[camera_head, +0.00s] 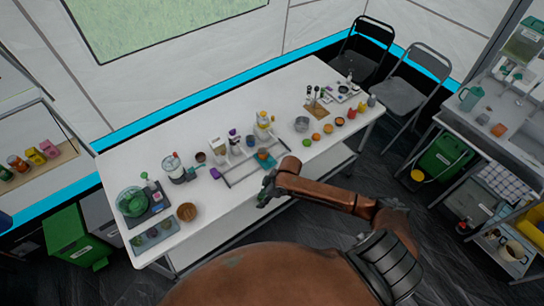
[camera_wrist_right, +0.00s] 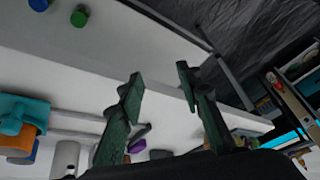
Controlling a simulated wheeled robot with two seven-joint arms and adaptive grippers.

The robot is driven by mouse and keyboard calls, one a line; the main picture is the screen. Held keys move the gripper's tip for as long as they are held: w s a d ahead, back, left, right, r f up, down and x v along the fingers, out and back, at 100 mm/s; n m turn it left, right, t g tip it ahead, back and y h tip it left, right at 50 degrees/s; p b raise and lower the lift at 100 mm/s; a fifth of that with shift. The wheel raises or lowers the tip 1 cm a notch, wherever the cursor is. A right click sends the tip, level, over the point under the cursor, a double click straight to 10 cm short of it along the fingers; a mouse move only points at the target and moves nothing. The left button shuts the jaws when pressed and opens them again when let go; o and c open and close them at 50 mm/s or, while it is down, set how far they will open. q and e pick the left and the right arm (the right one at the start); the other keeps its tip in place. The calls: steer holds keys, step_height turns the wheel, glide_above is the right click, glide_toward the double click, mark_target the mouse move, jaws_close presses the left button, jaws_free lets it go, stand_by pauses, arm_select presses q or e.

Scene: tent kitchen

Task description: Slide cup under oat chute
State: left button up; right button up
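A dispenser row stands at the middle of the white table, with a white unit (camera_head: 218,147), a purple-topped one (camera_head: 233,137) and a yellow-topped one (camera_head: 263,121). I cannot tell which is the oat chute. A teal piece (camera_head: 264,155) lies at the right of the grey rails before them. In the right wrist view a teal piece (camera_wrist_right: 20,114) stands by an orange cup-like thing (camera_wrist_right: 18,143); which thing is the task's cup is unclear. My right gripper (camera_head: 265,193) is at the table's front edge. Its fingers (camera_wrist_right: 159,76) are apart with nothing between them. My left gripper is out of view.
Left on the table are a green bowl (camera_head: 132,202), a wooden bowl (camera_head: 187,212) and a kettle-like jar (camera_head: 174,167). Several small coloured bowls, including a green one (camera_head: 306,142), stand at the right. Bare tabletop (camera_head: 222,217) lies left of my right gripper.

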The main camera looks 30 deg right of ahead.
glide_toward(270, 160)
steer(key=shift+m+h, duration=0.3)
steer(key=shift+h, duration=0.1)
steer(key=x, duration=0.8)
steer(key=shift+a+f, duration=0.1)
steer(key=shift+a, duration=0.2)
jaws_close()
